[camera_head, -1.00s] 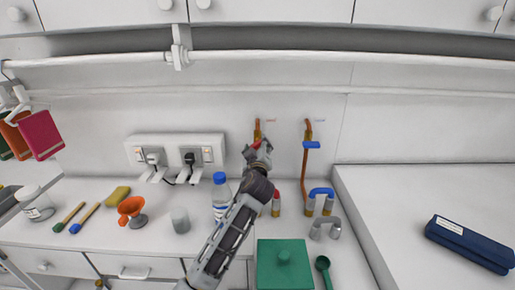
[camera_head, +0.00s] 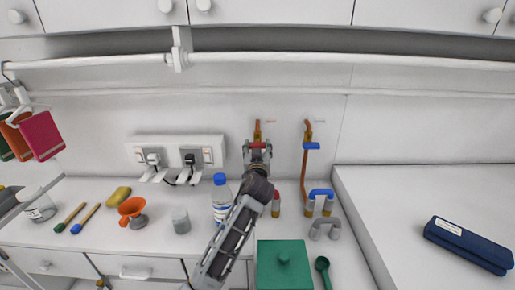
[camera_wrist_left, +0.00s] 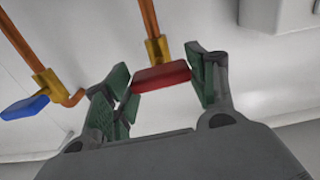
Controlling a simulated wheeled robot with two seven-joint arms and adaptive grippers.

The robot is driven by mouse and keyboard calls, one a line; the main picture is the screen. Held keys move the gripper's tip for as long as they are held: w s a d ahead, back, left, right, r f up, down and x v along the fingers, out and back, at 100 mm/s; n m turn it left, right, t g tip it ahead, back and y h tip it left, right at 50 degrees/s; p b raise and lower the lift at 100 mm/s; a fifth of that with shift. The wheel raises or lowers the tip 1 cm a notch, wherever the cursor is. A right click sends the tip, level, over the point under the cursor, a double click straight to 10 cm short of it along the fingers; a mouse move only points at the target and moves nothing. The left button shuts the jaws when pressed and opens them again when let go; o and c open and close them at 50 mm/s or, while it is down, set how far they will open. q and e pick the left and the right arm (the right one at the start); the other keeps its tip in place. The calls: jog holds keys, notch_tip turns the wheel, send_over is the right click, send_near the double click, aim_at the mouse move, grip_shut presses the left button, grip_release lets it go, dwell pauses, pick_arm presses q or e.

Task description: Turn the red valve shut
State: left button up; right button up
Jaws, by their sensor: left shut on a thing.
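The red valve handle (camera_head: 258,145) sits on a copper pipe with a brass body (camera_head: 257,128) on the back wall. It now lies level, crosswise to its pipe. My left gripper (camera_head: 257,153) reaches up to it from below and is shut on it. In the left wrist view, the red handle (camera_wrist_left: 162,77) lies between the green finger pads of my left gripper (camera_wrist_left: 160,82), one at each end. A blue valve handle (camera_head: 311,145) on the pipe to the right also lies crosswise. My right gripper is not in view.
A blue-capped bottle (camera_head: 221,198) stands close left of my left forearm. Plugged sockets (camera_head: 178,151) are on the wall to the left. The right counter is mostly clear.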

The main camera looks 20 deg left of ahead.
pick_arm(q)
jog(key=shift+m, duration=0.4)
jog(key=o, duration=1)
jog(key=shift+s, duration=0.2)
jog(key=shift+v, duration=5.85)
